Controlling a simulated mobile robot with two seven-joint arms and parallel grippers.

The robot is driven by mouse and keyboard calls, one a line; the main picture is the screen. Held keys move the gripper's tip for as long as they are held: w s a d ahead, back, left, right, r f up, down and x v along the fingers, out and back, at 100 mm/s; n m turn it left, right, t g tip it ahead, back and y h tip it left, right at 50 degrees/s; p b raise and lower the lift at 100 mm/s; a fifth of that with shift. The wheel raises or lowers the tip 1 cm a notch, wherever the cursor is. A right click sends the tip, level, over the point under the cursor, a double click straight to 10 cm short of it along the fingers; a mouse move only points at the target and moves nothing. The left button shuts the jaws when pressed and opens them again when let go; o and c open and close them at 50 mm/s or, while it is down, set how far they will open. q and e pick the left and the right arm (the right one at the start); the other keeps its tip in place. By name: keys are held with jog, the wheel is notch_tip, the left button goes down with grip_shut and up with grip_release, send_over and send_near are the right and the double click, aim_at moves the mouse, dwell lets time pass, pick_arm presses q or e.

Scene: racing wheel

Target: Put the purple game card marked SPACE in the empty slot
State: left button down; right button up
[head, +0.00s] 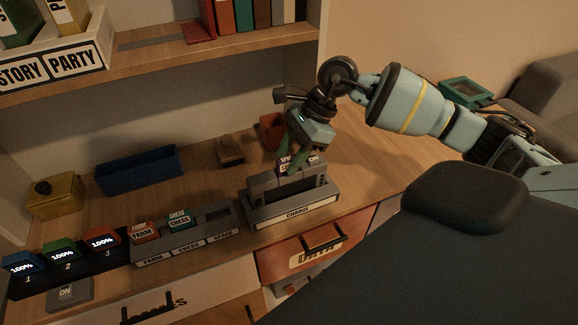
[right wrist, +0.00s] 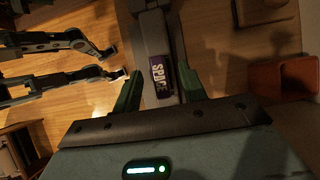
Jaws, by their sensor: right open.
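The purple card marked SPACE (head: 284,164) stands upright in the grey CHARGE dock (head: 262,215) on the desk. My right gripper (head: 297,150) is over the dock, pointing down at the card. In the right wrist view the card (right wrist: 160,76) lies between the two green fingers of the open right gripper (right wrist: 159,88), with gaps visible beside it. The grey card rack (head: 187,250) has slots labelled FARM, CHESS and SPACE. The orange FARM card (head: 144,231) and teal CHESS card (head: 179,219) stand in it. The SPACE slot (head: 212,212) is empty. My left gripper is not in view.
Several cartridges marked 100% (head: 63,249) stand left of the rack. A blue tray (head: 140,170), a yellow box (head: 55,196) and an orange pot (head: 272,130) sit behind. A shelf (head: 170,60) overhangs the desk. A dark chair-like shape (head: 465,195) fills the right foreground.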

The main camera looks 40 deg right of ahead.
jog(key=shift+w+a+f, duration=0.1)
jog(key=shift+a+f, duration=0.25)
jog(key=shift+f, duration=0.25)
grip_shut()
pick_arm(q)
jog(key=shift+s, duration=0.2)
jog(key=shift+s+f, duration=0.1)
pick_arm(e)
jog(key=shift+r, duration=0.15)
